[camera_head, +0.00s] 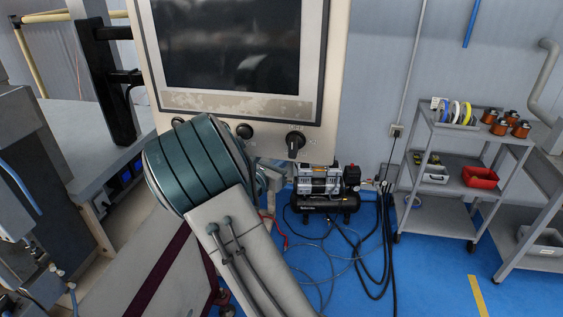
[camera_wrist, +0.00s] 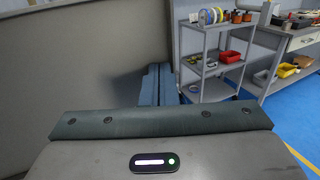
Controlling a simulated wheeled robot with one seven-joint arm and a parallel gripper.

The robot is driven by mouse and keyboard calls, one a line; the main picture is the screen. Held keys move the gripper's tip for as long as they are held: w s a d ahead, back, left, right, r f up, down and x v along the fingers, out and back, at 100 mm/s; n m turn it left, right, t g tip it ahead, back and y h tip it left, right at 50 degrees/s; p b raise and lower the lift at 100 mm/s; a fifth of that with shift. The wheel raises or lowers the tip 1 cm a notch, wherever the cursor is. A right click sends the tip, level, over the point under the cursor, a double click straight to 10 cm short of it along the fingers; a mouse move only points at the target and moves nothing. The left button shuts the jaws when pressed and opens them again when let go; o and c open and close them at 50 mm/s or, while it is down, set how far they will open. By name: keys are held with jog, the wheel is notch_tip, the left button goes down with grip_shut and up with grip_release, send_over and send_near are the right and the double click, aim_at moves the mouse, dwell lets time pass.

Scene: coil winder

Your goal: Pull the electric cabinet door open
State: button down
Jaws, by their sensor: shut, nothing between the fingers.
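In the wrist view, a large plain grey-beige panel (camera_wrist: 70,50) fills the left and upper middle. It may be the cabinet door or side, but I see no handle or seam on it. My gripper (camera_wrist: 158,72) shows there as narrow blue-grey fingers, closed together with nothing between them. The fingers are in front of the panel near its right edge; I cannot tell whether they touch it. In the head view, my arm covers the middle and my gripper is hidden. A pale machine body with a dark red stripe (camera_head: 160,268) stands low behind my arm.
In the head view, a control panel with a dark screen (camera_head: 240,45) hangs above my arm. A black compressor (camera_head: 325,190) with loose hoses (camera_head: 375,260) sits on the blue floor. A grey shelf cart (camera_head: 460,146) stands right. Blue floor (camera_head: 425,270) is clear before the cart.

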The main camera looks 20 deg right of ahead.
jog(key=s+a, duration=0.8)
jog(key=s, duration=0.3)
jog(key=s+d+f+m+g+y, duration=0.2)
jog(key=s+d+m+g+y, duration=0.1)
jog(key=s+m+g, duration=0.3)
jog(key=s+d+f+m+g+y, duration=0.1)
jog(key=s+d+m+g+y, duration=0.15)
jog(key=s+m, duration=0.55)
jog(key=s+a+r+m+t+y, duration=0.2)
jog(key=s+a+r+m+y, duration=0.1)
jog(key=s+a+m+y, duration=0.4)
jog(key=a+m+y+b, duration=0.1)
jog(key=a+m+y, duration=0.1)
jog(key=a+m, duration=0.1)
jog(key=shift+a+y, duration=0.35)
jog(key=shift+a, duration=0.3)
